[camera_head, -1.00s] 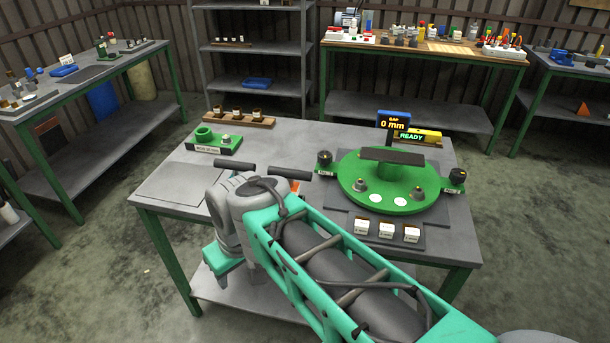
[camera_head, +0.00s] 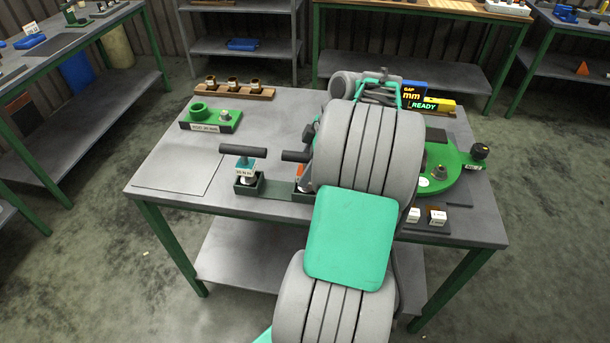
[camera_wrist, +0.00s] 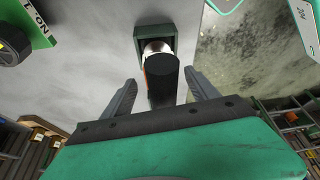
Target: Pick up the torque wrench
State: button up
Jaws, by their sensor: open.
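Two T-handled tools stand in holders at the table's front. The left one (camera_head: 242,150) has a dark bar handle, a teal body and a white label. The right one shows a dark handle (camera_head: 296,156) and a bit of orange; my arm hides the rest. In the wrist view, a dark handle (camera_wrist: 164,88) with a silver part and some orange, likely the right tool, rises from a green holder (camera_wrist: 142,39). My gripper (camera_wrist: 161,78) is open, one finger on each side of this handle, with gaps visible. The head view does not show my fingers.
A green block (camera_head: 210,118) and a wooden rack (camera_head: 234,90) stand at the back left. The table's left front (camera_head: 175,170) is clear.

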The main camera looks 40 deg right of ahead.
jog(key=shift+x, duration=0.85)
grip_shut()
jog(key=shift+r, duration=0.1)
